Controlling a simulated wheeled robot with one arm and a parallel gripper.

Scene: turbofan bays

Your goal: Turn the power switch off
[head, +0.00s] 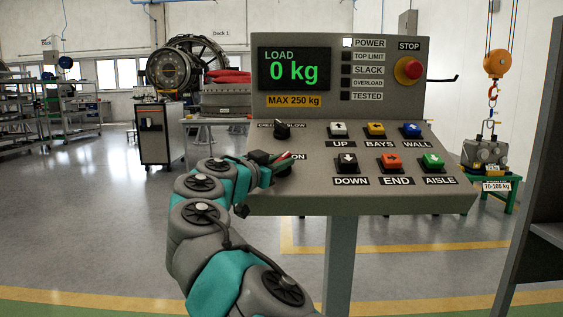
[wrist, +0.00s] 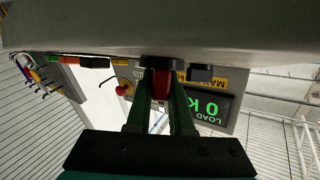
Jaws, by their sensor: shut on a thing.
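The control box (head: 370,205) stands upright on a post, with the power switch (head: 284,171) at its lower left beside a partly covered label ending in "ON". My gripper (head: 274,159) reaches in from the left and covers most of the switch. In the wrist view my gripper (wrist: 161,80) has its two dark green fingers on either side of the switch (wrist: 160,63), which shows dark with a red part between them. The fingers are shut on it. The lamp (head: 347,43) beside POWER is lit white. The switch's exact angle is hard to tell.
A black selector knob (head: 283,130) sits just above the switch. Several push buttons (head: 376,130) lie to the right, and a red stop button (head: 408,70) is at the upper right. The display (head: 294,69) reads 0 kg. A dark shelf (head: 535,190) stands at the right edge.

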